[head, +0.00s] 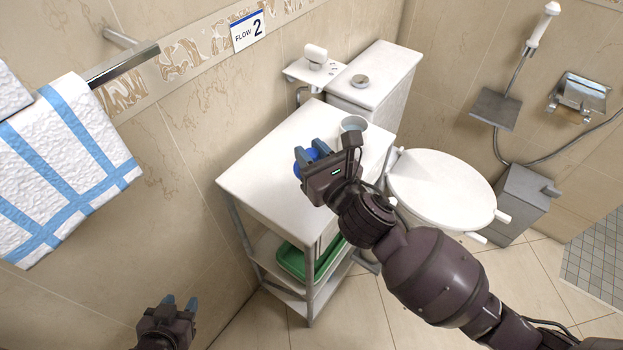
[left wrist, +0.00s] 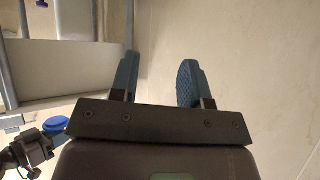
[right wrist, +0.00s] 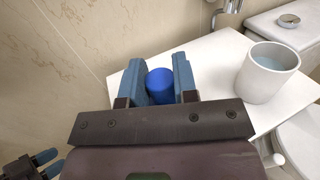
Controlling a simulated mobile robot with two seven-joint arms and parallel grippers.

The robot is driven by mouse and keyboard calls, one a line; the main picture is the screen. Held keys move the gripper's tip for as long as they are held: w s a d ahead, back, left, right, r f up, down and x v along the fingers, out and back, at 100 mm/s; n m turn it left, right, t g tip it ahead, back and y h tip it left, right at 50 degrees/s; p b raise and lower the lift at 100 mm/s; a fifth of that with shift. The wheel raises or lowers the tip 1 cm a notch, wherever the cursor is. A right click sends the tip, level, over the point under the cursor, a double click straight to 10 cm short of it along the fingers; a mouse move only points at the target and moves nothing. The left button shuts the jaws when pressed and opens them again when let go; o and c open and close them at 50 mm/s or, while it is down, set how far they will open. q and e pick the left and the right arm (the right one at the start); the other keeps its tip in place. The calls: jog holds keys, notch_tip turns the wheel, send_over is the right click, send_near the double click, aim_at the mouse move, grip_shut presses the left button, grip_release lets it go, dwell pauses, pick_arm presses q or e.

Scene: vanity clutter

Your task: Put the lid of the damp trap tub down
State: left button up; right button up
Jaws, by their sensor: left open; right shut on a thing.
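The blue lid (head: 307,158) is between the fingers of my right gripper (head: 311,151), over the white table top; it also shows in the right wrist view (right wrist: 160,86) and the left wrist view (left wrist: 55,124). My right gripper is shut on it. I cannot tell whether the lid touches the table. An open pale tub (head: 353,123), which looks like the damp trap tub, stands upright on the table to the right of the lid; clear liquid shows inside it in the right wrist view (right wrist: 268,82). My left gripper (head: 180,302) is open and empty, low at the left, away from the table.
The white table top (head: 262,182) is bare on its left and front parts. A green tray (head: 292,262) sits on a shelf below. A toilet (head: 440,188) stands close at the right, with its cistern behind. A striped towel (head: 65,165) hangs on the left wall.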

notch_tip(320, 180, down, 2)
jog(key=shift+f, duration=0.1)
jog(key=shift+f+b, duration=0.3)
jog(key=shift+f, duration=0.2)
notch_tip(320, 180, down, 4)
jog(key=shift+f+b, duration=0.15)
jog(key=shift+b, duration=0.6)
jog(key=shift+f, duration=0.15)
jog(key=o, duration=1)
pick_arm(q)
jog(key=shift+x, duration=0.85)
jog(key=shift+d, duration=0.15)
